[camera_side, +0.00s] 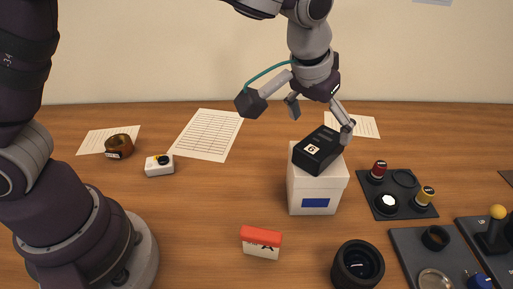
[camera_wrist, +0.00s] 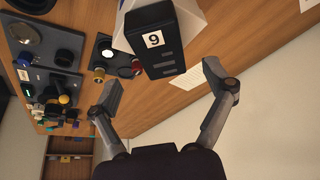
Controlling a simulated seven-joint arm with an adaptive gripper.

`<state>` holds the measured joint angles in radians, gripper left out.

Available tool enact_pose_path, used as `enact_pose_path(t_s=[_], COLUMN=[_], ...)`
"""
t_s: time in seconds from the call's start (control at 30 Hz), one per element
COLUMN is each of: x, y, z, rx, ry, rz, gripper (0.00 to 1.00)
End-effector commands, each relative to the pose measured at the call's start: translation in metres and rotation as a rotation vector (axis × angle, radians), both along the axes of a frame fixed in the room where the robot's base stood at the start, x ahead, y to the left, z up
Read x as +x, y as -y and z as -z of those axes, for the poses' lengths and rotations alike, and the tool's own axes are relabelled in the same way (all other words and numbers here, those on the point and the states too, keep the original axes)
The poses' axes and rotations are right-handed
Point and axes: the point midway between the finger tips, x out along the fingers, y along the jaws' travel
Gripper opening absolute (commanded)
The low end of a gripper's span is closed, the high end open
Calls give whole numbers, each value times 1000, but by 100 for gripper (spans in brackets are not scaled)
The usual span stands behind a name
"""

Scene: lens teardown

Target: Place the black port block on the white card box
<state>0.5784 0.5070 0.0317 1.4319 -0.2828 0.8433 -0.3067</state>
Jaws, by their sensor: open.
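The black port block (camera_side: 317,150) with a white numbered label lies on top of the white card box (camera_side: 318,190), which has a blue patch on its front. The block sits tilted relative to the box's edges in the side view. In the wrist view the block (camera_wrist: 155,42) is close ahead, with part of the white box (camera_wrist: 190,18) showing behind it. My gripper (camera_side: 318,114) is above and behind the block. Its fingers are spread wide and, in the wrist view (camera_wrist: 165,85), stand on either side with a gap; the block is not gripped.
Right of the box is a dark tray (camera_side: 400,208) with red, white and yellow-topped parts. A black lens barrel (camera_side: 357,265) and a red-and-white box (camera_side: 261,242) stand in front. A small white box (camera_side: 159,165) and a brown ring (camera_side: 119,146) are at left.

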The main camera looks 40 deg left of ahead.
Motion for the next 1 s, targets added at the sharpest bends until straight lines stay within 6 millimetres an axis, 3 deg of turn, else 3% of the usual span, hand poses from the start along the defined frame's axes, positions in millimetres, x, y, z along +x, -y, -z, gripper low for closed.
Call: enact_pose_path(t_s=[0.1,0.2,0.37,0.47,0.53,0.6,0.7,0.83,1.0], x=[-12,-19,-26,-37,-54,-78,-115,-150,-164], y=[1,1,-7,-38,-70,-99,-127,-142,-145], z=[-30,-47,-61,-72,-78,-79,-71,-53,-42], rx=[-4,-1,-3,-12,-20,-23,-20,-6,2], ry=[6,5,2,8,19,37,64,90,99], rz=[2,2,-3,-11,-16,-14,-10,-5,-1], gripper=[82,82,82,82,82,82,82,82,82])
